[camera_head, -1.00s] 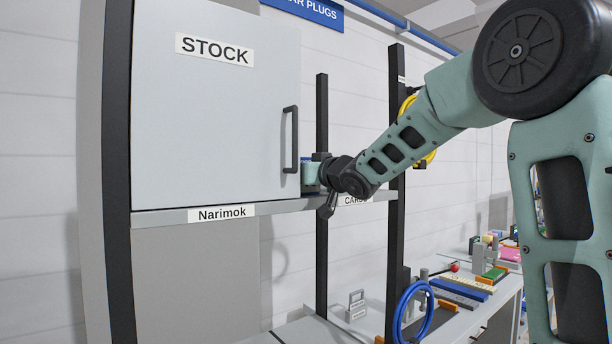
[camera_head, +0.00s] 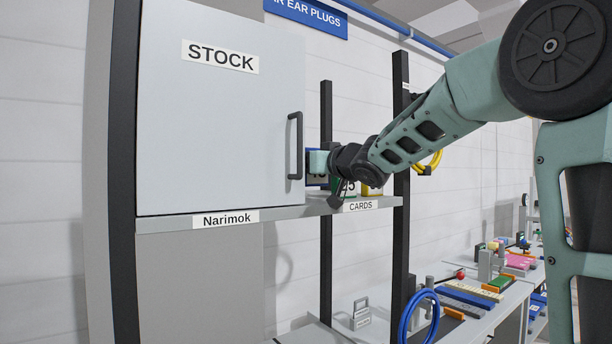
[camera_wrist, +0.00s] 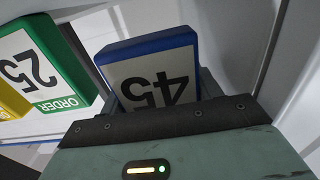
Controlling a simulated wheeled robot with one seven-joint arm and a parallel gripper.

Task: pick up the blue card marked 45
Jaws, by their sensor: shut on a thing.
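The blue card marked 45 (camera_wrist: 152,72) shows upside down in the wrist view, in front of my gripper's palm. My gripper (camera_head: 318,163) is shut on it; the fingers are mostly hidden in the wrist view. In the head view a blue edge of the card (camera_head: 310,170) shows beside the gripper, just right of the cabinet door handle. The card is at about the height of the shelf marked CARDS, and I cannot tell whether it clears the shelf.
A green ORDER card marked 25 (camera_wrist: 42,65) stands close beside the blue card. A yellow card (camera_wrist: 12,102) is beyond it. The grey STOCK cabinet (camera_head: 220,120) with its black handle (camera_head: 295,146) is just left of the gripper. A black post (camera_head: 400,200) stands right of the shelf (camera_head: 325,205).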

